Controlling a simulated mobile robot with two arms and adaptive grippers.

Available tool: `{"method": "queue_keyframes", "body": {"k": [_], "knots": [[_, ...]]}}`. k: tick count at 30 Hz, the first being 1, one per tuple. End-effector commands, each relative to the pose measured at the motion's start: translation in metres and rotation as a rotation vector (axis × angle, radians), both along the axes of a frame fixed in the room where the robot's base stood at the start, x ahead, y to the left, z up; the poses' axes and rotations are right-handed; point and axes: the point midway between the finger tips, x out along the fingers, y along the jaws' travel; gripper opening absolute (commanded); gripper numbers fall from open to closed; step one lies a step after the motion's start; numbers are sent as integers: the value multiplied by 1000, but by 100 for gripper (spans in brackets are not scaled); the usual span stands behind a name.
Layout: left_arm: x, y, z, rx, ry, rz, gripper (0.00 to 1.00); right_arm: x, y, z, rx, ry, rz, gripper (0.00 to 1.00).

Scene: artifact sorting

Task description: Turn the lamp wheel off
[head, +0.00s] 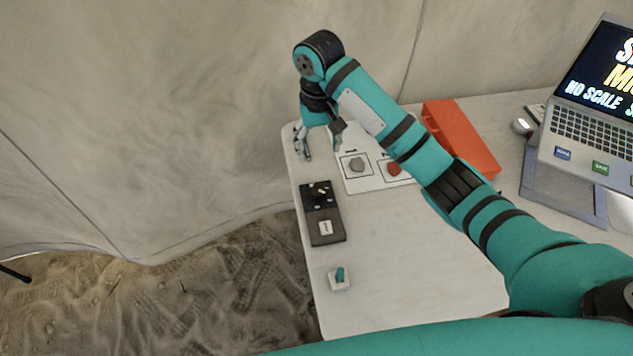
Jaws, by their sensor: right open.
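I cannot make out a lamp or its wheel for certain; my right gripper and forearm cover the far left corner of the table. My right gripper (321,151) points down over that corner, with its fingers spread apart and nothing visible between them. A small pale piece shows at the table edge beside its left finger, too small to identify. A black device (326,228) with a small knob-like part on top and a white label lies on the table nearer to me, apart from the gripper. My left gripper is out of view.
A white card (363,184) holds a grey and a reddish piece in marked squares. An orange-red box (462,138) stands behind my right forearm. A laptop (600,115) sits on a stand at right. A small white block (339,281) with a teal piece lies near the table's left edge.

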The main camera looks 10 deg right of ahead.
Motion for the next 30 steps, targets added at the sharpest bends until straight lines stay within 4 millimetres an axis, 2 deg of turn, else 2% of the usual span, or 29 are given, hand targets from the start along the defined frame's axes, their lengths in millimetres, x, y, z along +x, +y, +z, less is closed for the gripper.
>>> {"method": "queue_keyframes", "body": {"k": [6,9,14,21,25,30], "knots": [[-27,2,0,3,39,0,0,-1,-1,-33,-1,4,-2,61],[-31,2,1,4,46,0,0,-2,-1,-55,-2,5,0,61],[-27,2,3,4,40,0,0,-2,-1,-91,-2,3,0,61],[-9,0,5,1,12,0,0,-1,0,-139,-1,0,1,61],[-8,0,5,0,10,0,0,-1,0,-157,0,-1,0,61],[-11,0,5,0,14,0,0,-1,0,-169,1,-3,2,61]]}}
